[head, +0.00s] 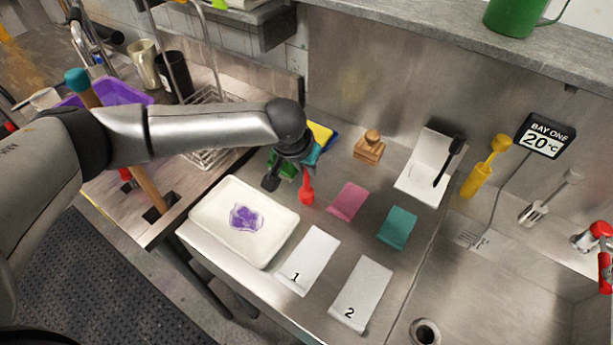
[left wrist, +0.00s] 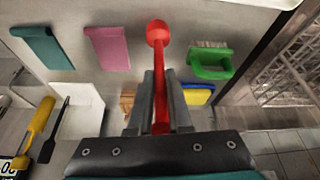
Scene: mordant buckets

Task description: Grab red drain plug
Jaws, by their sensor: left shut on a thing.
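The red drain plug (head: 307,188) is at my left gripper (head: 288,172), just right of the white tray's back corner in the head view. In the left wrist view the plug (left wrist: 158,40) has a round red end and a long red shaft. The shaft runs between the two dark fingers of my left gripper (left wrist: 161,98), which is shut on it. I cannot tell whether the plug touches the counter. My right gripper is not in view.
The white tray (head: 196,218) holds a purple piece. A green-handled brush (left wrist: 211,65) and a blue and yellow sponge (left wrist: 198,94) lie close by. Pink (head: 348,201) and teal (head: 397,228) cloths lie to the right. Numbered cards (head: 315,255) lie in front. The sink (head: 480,290) is at right.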

